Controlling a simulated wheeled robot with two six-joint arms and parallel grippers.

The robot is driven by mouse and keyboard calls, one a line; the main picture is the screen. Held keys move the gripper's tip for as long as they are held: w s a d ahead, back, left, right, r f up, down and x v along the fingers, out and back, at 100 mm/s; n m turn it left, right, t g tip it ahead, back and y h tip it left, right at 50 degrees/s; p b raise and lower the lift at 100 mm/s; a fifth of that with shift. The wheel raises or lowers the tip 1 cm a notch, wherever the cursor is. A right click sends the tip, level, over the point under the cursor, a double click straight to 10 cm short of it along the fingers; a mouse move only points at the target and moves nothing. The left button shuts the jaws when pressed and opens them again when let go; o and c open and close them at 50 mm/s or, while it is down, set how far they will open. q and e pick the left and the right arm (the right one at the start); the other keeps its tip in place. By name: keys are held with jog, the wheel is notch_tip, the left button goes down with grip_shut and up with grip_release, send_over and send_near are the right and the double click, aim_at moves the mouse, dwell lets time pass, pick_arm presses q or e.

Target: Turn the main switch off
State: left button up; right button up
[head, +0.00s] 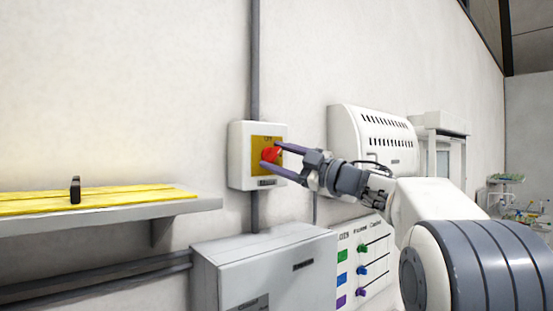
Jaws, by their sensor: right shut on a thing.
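The main switch is a red knob (270,154) on a yellow plate (268,142), set in a pale box (240,156) on the wall. My right gripper (278,158) reaches in from the right and is shut on the red knob, one finger above it and one below. The fingers partly cover the knob and plate. The lettering on the plate is too small to read surely. My left gripper is not in view.
A shelf (190,208) with a yellow top and a small dark upright piece (75,190) is at left. A grey cabinet (265,265) and a panel with coloured knobs (361,262) are below. A vented white unit (372,140) is on the wall behind my right arm.

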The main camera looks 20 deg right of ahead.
jog(key=n+g, duration=0.2)
jog(key=n, duration=0.3)
jog(key=shift+p, duration=0.4)
jog(key=shift+n+g+p, duration=0.4)
jog(key=shift+n+g, duration=0.4)
jog(key=shift+n, duration=1.3)
jog(key=shift+f, duration=0.1)
jog(key=o, duration=1.4)
jog(key=shift+s+d+h, duration=0.1)
jog(key=shift+h, duration=0.2)
jog(key=b+v, duration=0.3)
jog(key=v, duration=0.7)
jog(key=shift+s+d+b, duration=0.1)
jog(key=shift+b, duration=0.2)
